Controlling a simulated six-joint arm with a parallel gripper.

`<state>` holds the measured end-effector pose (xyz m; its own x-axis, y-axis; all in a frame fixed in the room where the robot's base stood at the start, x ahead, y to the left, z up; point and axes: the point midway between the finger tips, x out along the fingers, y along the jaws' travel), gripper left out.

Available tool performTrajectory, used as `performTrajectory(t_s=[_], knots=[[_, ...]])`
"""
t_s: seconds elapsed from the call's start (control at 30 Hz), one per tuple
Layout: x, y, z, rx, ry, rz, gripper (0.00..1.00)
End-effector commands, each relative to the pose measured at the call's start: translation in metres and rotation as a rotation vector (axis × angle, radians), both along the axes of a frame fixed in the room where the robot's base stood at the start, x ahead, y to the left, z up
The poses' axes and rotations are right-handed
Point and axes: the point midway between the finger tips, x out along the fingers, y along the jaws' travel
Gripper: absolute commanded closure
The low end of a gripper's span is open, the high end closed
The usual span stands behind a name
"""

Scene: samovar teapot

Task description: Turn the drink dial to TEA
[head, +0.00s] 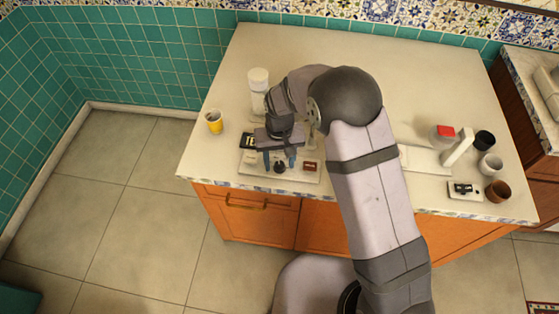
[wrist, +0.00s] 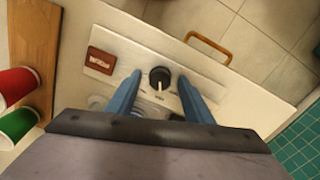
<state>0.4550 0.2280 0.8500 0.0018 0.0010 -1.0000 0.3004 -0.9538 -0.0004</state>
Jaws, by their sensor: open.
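The drink dial is a round black knob with a white pointer line. In the wrist view the dial (wrist: 159,78) sits on a pale panel, its pointer toward the bottom of the picture. Small labels around it are too small to read. My gripper (wrist: 160,88) is open, with one blue finger on each side of the dial. Whether the fingers touch it, I cannot tell. In the head view my gripper (head: 280,159) is over the panel near the counter's front edge, and the dial (head: 279,168) shows just below the fingertips.
A red-brown block (wrist: 101,61) with lettering sits beside the dial. A red cup (wrist: 16,84) and green cup (wrist: 17,122) stand at left in the wrist view. A yellow cup (head: 214,122) and white cylinder (head: 258,80) stand left; several cups, including a black one (head: 484,140), stand right.

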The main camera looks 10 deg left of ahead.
Motion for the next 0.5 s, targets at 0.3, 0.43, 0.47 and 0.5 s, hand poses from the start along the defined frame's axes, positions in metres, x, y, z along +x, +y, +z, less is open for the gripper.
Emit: performTrajectory(t_s=[0.3, 0.43, 0.47, 0.5], knots=[[0.001, 0.0, 0.014, 0.002, -0.002, 0.0, 0.53], [0.001, 0.0, 0.031, 0.002, -0.004, 0.0, 0.53], [0.001, 0.001, 0.035, 0.002, -0.004, 0.0, 0.53], [0.001, 0.0, 0.041, 0.002, -0.003, 0.0, 0.53]])
